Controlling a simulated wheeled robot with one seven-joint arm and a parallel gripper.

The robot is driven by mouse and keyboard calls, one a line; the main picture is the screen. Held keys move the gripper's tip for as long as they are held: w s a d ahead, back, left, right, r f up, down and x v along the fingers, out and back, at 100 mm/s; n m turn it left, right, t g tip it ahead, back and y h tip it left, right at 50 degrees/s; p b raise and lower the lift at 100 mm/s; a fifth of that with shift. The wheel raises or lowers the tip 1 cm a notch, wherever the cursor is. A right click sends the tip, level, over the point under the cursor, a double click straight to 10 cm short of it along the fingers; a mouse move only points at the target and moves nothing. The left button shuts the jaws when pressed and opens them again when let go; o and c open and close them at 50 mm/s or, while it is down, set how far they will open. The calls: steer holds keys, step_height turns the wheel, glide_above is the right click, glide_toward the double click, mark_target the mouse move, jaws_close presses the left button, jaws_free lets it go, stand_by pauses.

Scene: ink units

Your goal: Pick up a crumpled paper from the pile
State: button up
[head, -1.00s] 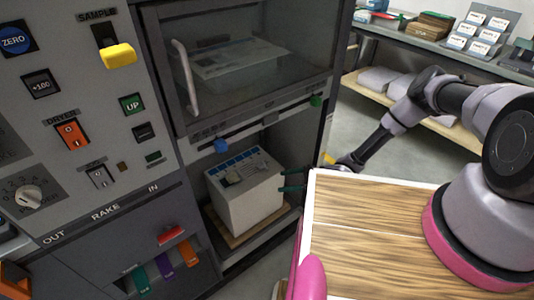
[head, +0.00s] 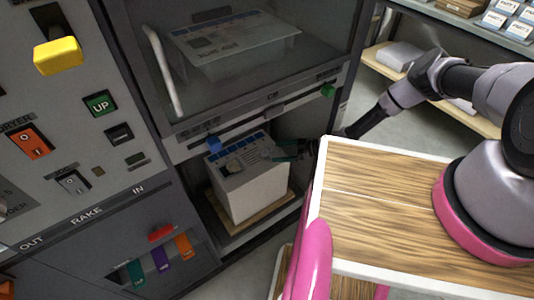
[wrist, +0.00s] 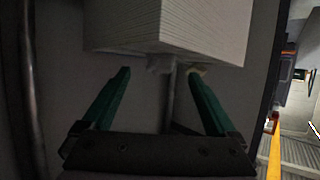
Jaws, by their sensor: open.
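The pile is a tall white stack of paper (head: 262,192) in the lower bay of the machine. Its top has a blue-marked edge and a small greyish, uneven piece (head: 235,167) that may be crumpled paper; it is too small to be sure. My gripper (head: 284,151) has green fingers and is at the stack's upper right corner. In the wrist view, my gripper (wrist: 160,72) is open with nothing clearly between its fingers. The layered side of the stack (wrist: 170,35) lies just beyond the fingertips. I cannot tell whether they touch it.
The stack stands on a wooden board (head: 268,220) inside the bay. A glazed compartment (head: 245,60) with a handle is directly above, limiting height. The control panel (head: 60,130) is at left. My own wood-topped base fills the lower right. A shelf (head: 380,62) stands behind.

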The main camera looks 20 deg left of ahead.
mark_target(271, 153)
steer(key=x, duration=0.4)
steer(key=shift+a, duration=0.2)
steer(key=c, duration=1.4)
steer(key=shift+c, duration=0.2)
